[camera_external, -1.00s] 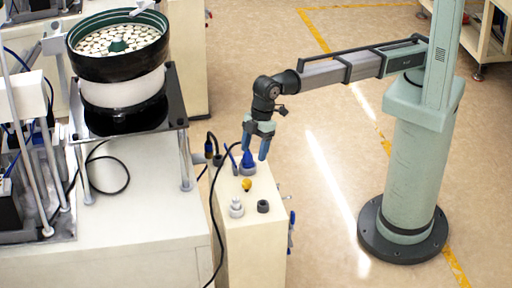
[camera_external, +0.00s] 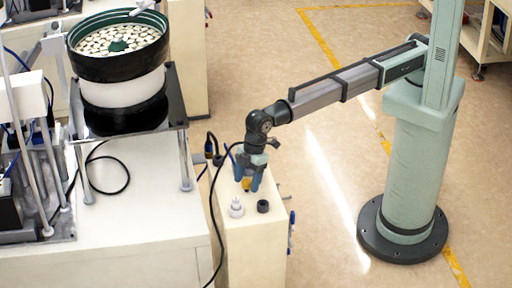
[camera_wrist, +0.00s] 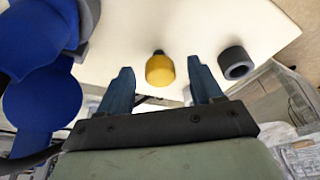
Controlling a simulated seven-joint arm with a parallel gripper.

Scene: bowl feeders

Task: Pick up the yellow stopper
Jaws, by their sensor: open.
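The yellow stopper (camera_wrist: 160,70) stands on the cream cabinet top in the wrist view, with a small dark tip at its far end. It lies between the lines of my gripper's two blue fingers (camera_wrist: 163,88), a little beyond the fingertips in the picture. My gripper is open and empty. In the external view my gripper (camera_external: 249,188) points down over the cabinet top, and the yellow stopper (camera_external: 247,184) shows partly between the fingers. I cannot tell the exact height gap.
A dark grey ring (camera_wrist: 237,63) stands right of the stopper. A white stepped piece (camera_external: 236,207) stands at the cabinet's front left. A large blue object (camera_wrist: 40,60) fills the left of the wrist view. A black cable (camera_external: 215,215) runs down the cabinet's left side.

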